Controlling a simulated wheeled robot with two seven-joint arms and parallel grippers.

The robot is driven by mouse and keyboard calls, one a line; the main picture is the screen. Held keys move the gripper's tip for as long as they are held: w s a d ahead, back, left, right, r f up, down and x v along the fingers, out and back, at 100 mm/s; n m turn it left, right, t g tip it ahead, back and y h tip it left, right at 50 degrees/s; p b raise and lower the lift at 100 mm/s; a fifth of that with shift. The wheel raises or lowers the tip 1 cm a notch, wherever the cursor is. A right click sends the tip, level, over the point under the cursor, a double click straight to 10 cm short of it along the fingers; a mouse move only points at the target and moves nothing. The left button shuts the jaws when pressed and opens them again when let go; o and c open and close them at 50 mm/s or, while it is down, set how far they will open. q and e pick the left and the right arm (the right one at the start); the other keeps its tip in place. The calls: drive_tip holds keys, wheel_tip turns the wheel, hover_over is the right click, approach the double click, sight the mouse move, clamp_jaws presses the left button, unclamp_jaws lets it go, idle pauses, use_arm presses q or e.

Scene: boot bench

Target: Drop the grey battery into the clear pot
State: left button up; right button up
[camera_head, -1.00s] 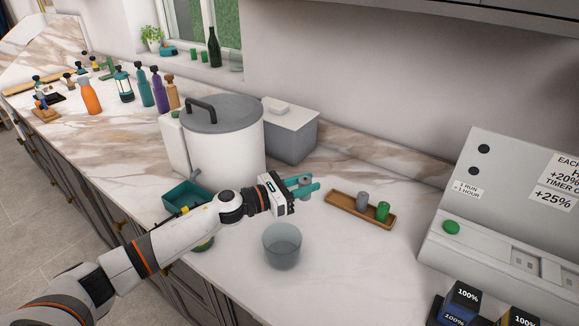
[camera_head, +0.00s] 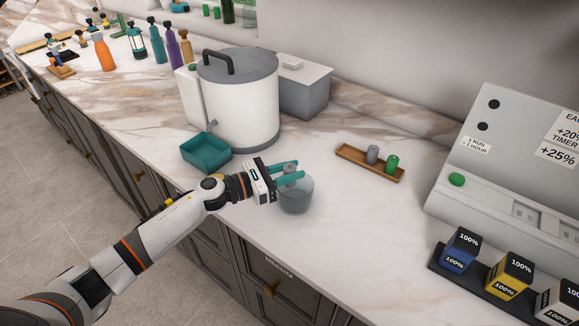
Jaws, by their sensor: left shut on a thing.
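My left gripper (camera_head: 288,173) is shut on a grey battery (camera_head: 290,170), held between its teal fingers. The gripper is over the clear pot (camera_head: 296,198), which stands upright on the marble counter. The battery overlaps the pot's rim in the picture; I cannot tell whether its lower end is inside. A second grey battery (camera_head: 372,154) and a green battery (camera_head: 391,163) stand on a wooden tray (camera_head: 350,155) to the right. My right gripper is not in view.
A large white drum with a grey lid (camera_head: 238,100) and a teal bin (camera_head: 206,152) stand behind the arm. A grey machine (camera_head: 480,170) and several boxes marked 100% (camera_head: 460,250) are at the right. The counter between pot and boxes is clear.

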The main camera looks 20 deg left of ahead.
use_arm(q)
drive_tip(key=shift+w+f, duration=0.1)
drive_tip(key=shift+f, duration=0.35)
drive_tip(key=o, duration=1.1)
drive_tip(key=shift+o, duration=0.2)
drive_tip(key=shift+a, duration=0.1)
